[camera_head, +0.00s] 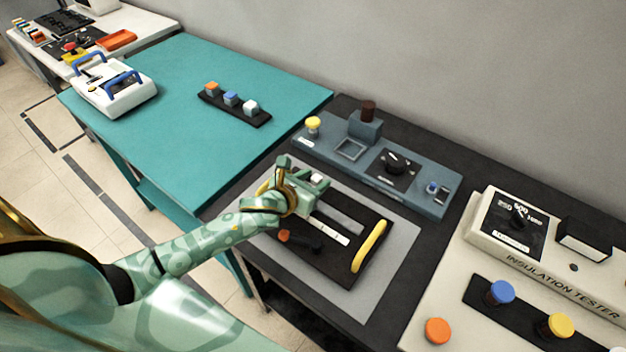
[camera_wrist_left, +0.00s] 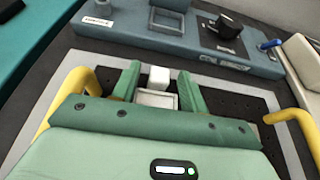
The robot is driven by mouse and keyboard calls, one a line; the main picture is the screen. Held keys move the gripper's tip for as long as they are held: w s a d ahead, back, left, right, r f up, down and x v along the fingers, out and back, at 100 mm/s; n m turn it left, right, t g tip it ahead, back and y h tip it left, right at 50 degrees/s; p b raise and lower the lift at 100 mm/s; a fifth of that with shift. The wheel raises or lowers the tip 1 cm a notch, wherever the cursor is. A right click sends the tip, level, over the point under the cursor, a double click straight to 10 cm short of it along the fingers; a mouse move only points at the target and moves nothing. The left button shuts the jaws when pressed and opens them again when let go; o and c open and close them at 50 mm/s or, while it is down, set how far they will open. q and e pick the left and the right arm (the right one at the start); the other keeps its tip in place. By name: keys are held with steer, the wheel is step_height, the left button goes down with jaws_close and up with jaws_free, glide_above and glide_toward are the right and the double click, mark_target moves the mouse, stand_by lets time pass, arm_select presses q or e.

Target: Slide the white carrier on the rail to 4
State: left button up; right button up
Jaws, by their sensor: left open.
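The white carrier (camera_head: 317,178) is a small white block at the far left end of the rail (camera_head: 340,215), on a black panel (camera_head: 340,262) with yellow handles. A white scale strip (camera_head: 330,231) runs beside the rail; its marks are too small to read. My left gripper (camera_head: 305,184) is over the panel at the carrier. In the left wrist view the carrier (camera_wrist_left: 159,77) shows between the two green fingers of my gripper (camera_wrist_left: 158,75), with a gap on each side. The gripper is open. My right gripper is in neither view.
A yellow handle (camera_head: 369,246) stands up at the panel's right side. A blue-grey console (camera_head: 420,187) with knobs stands behind, an insulation tester (camera_head: 545,262) to the right. The teal table (camera_head: 190,150) is mostly clear.

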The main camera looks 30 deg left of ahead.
arm_select(q)
jaws_close()
steer(key=d+p, duration=0.1)
steer(key=d, duration=0.2)
steer(key=s+d, duration=0.1)
steer(key=d, duration=0.3)
steer(key=d+p, duration=0.1)
steer(key=d, duration=0.3)
steer(key=shift+s+d+p, duration=0.15)
steer(key=shift+s+p, duration=0.15)
steer(key=shift+s, duration=0.05)
steer(key=shift+d, duration=0.45)
jaws_free()
steer(key=p+v, duration=0.3)
steer(key=v, duration=1.3)
steer(key=shift+s+p, duration=0.2)
steer(key=shift+p, duration=0.15)
steer(key=shift+f, duration=0.1)
